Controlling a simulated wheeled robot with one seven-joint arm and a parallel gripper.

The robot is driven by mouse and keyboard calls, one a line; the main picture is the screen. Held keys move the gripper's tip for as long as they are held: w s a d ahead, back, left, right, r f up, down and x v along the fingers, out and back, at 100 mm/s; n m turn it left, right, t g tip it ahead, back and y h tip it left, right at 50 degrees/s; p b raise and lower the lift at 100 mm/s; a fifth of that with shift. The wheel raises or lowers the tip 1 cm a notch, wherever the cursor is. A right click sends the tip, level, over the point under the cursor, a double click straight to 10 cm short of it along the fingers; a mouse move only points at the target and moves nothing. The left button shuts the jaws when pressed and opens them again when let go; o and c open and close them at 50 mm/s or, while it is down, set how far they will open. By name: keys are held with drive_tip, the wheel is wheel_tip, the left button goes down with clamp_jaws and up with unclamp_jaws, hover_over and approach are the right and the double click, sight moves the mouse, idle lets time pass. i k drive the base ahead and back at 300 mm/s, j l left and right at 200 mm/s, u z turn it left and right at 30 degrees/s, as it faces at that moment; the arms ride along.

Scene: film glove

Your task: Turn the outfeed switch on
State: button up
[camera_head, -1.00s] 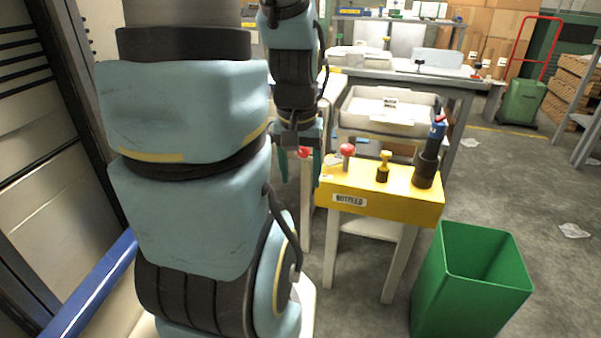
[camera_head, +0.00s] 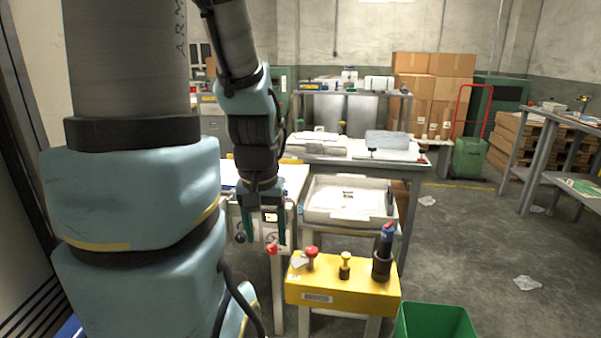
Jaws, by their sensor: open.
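A yellow box (camera_head: 345,286) stands on a pale stand at lower centre. The label on its front looked like "OUTFEED" in the earlier frame and is too small to read now. On its top are a red mushroom-shaped knob (camera_head: 311,254), a smaller yellow knob (camera_head: 345,262) and a black cylinder (camera_head: 381,268) with a blue-and-red piece (camera_head: 387,236) in it. I cannot tell which part is the switch, or its setting. My gripper (camera_head: 265,232) points down, open and empty, left of the box and apart from its controls. A white panel shows behind its fingers.
A red knob (camera_head: 272,249) sits low on the white panel behind my gripper. A white tray (camera_head: 348,215) stands behind the yellow box. A green bin (camera_head: 433,322) is at its front right.

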sight(311, 253)
drive_tip(key=l+u, duration=0.35)
drive_tip(key=i+l+u, duration=0.1)
drive_tip(key=u, duration=0.25)
drive_tip(key=l+u, duration=0.4)
drive_tip(key=k+j, duration=0.05)
drive_tip(key=j, duration=0.05)
